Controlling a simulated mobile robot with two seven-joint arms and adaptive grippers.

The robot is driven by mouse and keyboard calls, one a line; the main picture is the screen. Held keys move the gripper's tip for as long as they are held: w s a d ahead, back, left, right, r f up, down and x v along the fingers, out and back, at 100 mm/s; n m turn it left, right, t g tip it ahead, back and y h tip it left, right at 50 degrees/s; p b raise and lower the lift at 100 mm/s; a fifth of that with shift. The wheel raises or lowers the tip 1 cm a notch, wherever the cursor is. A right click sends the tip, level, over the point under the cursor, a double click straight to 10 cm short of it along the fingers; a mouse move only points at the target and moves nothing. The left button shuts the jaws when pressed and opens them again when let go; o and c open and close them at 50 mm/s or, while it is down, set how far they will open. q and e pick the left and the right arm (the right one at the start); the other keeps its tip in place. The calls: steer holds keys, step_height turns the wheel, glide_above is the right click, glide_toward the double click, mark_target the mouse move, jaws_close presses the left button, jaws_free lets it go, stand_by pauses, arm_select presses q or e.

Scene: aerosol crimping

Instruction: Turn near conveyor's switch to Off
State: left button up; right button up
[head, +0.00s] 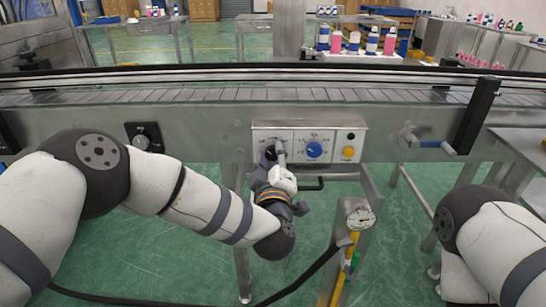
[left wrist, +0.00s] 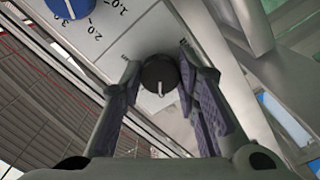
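The control box (head: 330,133) hangs on the near side of the conveyor (head: 205,125). My left gripper (head: 274,158) is at the left part of its face and covers the knob there. In the left wrist view that black knob (left wrist: 160,74) with a pale pointer line sits between the two fingers of my left gripper (left wrist: 161,68). The fingers are apart, one on each side of the knob, with small gaps visible. The letters near the knob are partly hidden and I cannot read its setting. My right gripper is out of view.
A blue dial (head: 314,150) and a yellow button (head: 348,151) are close to the right of my left gripper. A gauge (head: 360,218) stands below right. Bottles (head: 372,42) stand behind the conveyor.

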arm_select(q)
steer(key=o, duration=0.4)
steer(key=s, duration=1.2)
steer(key=s+a+f+m+g+h, duration=0.1)
steer(key=s+a+f+m+g, duration=0.25)
steer(key=s+f, duration=0.35)
steer(key=s+a+f+m+g+h+p, duration=0.1)
steer(key=s+a+f+m+g, duration=0.2)
steer(key=s+f, duration=0.4)
steer(key=s+a+f+m+g+h, duration=0.1)
steer(key=s+a+f+m+g, duration=0.15)
steer(key=s+f+g, duration=0.45)
steer(key=s+a+g+y, duration=0.1)
steer(key=s+a+g, duration=0.1)
steer(key=s+a, duration=0.2)
steer(key=s+a+f+g+y, duration=0.1)
steer(key=s+a, duration=0.4)
steer(key=s, duration=0.5)
steer(key=s+a+f+g+y+p, duration=0.1)
steer(key=s+a+g, duration=0.3)
steer(key=s, duration=0.4)
steer(key=shift+s+a+f+m, duration=0.1)
steer(key=shift+a+f+m, duration=0.15)
steer(key=shift+m, duration=0.15)
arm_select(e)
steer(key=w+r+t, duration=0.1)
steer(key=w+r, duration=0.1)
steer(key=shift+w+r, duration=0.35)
